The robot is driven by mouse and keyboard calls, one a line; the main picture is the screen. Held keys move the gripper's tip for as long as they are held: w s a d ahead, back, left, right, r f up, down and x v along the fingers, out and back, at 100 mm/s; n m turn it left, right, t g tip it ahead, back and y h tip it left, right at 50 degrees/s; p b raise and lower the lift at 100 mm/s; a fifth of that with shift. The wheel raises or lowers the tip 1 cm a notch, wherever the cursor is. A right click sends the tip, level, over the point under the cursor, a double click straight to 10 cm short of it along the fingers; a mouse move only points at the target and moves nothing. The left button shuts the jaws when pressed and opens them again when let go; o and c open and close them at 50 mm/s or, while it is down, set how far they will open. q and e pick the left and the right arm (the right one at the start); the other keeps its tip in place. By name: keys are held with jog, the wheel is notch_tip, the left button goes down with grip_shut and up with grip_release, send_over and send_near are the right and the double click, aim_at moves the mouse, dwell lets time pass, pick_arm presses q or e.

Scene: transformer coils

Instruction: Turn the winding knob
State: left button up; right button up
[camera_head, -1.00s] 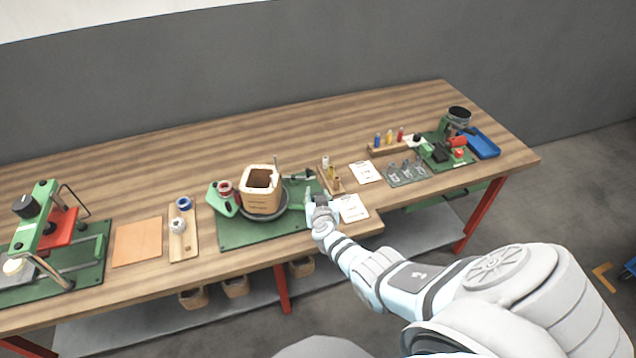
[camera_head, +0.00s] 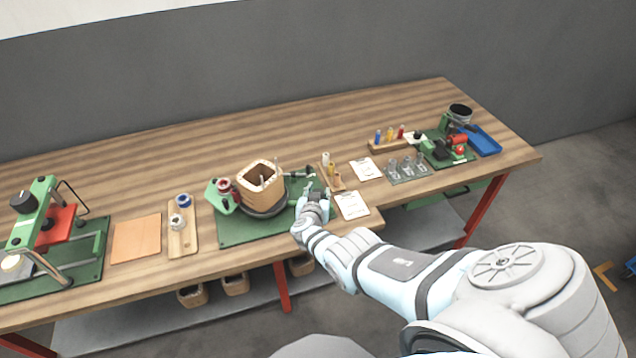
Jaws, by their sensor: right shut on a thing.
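The winding machine on its green base (camera_head: 233,232) stands at the middle front of the bench. It carries a square wooden coil former (camera_head: 262,187) on a dark round plate, now turned and tilted. A wire spool in a green bracket (camera_head: 222,197) is to its left. My right gripper (camera_head: 313,193) is at the right end of this machine, shut on what looks like the winding knob; my gripper hides most of the knob. My left gripper is not in view.
Left are an orange board (camera_head: 137,240), a wooden tray (camera_head: 183,240) with spools and a green press (camera_head: 45,215). Right are white cards (camera_head: 351,205), a peg rack (camera_head: 390,147) and a blue tray (camera_head: 484,142). The bench's back is clear.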

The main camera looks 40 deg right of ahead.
dwell(0.6)
jog(key=o, duration=1.2)
jog(key=shift+c, duration=0.2)
jog(key=v, duration=0.7)
jog(key=shift+s+a, duration=0.15)
jog(key=shift+r, duration=0.15)
